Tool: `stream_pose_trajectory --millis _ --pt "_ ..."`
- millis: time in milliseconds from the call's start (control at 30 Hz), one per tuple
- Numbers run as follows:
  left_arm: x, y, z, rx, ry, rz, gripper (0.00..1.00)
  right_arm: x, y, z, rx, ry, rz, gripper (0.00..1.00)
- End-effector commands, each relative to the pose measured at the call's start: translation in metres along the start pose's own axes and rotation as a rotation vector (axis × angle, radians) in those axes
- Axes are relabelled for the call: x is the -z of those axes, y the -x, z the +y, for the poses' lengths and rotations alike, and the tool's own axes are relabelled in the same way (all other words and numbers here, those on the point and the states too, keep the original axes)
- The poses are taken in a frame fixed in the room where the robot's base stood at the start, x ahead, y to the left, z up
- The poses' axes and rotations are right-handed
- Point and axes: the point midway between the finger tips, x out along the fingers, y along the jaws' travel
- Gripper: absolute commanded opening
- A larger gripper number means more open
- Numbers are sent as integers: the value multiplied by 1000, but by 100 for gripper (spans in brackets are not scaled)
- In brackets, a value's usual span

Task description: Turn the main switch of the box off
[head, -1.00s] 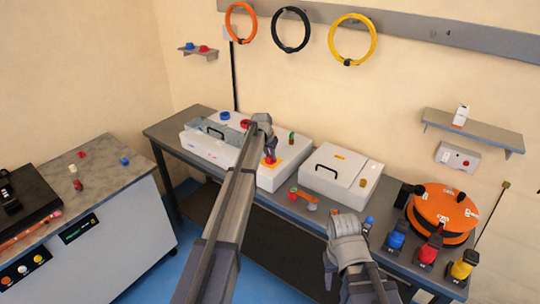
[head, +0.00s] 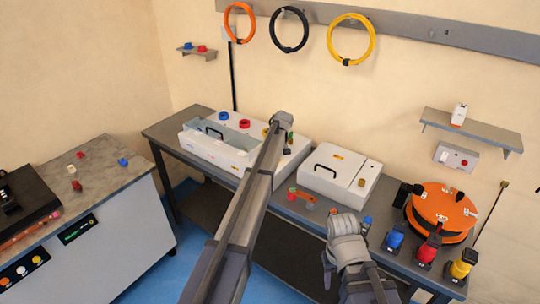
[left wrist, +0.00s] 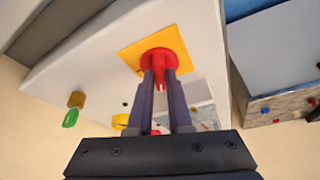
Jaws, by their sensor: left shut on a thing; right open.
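The white box (head: 238,161) stands on the grey bench against the wall. Its red main switch (left wrist: 158,57) sits on a yellow square plate (left wrist: 138,58) in the left wrist view. My left gripper (left wrist: 160,76) is shut on the switch handle, one finger on each side. In the head view my left arm hides the switch and most of the gripper. The handle's exact angle is hard to read. My right gripper (head: 350,275) is open and empty in front of the bench.
A second white box (head: 330,185) with a black handle stands to the right. An orange reel (head: 440,210) and blue, red and yellow tools (head: 428,250) stand farther right. A marble-topped cabinet (head: 95,190) is at left. Coiled cables (head: 290,50) hang above.

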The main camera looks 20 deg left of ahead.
Motion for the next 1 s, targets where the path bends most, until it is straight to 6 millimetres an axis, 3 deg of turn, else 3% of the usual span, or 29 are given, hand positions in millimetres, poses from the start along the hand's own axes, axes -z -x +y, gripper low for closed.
stream_pose_trajectory --millis 500,1000 --pt "0 0 3 127 306 -2 0 0 0 0 0 0 0 50" --pt "0 0 2 154 371 -2 0 0 0 0 0 0 0 50"
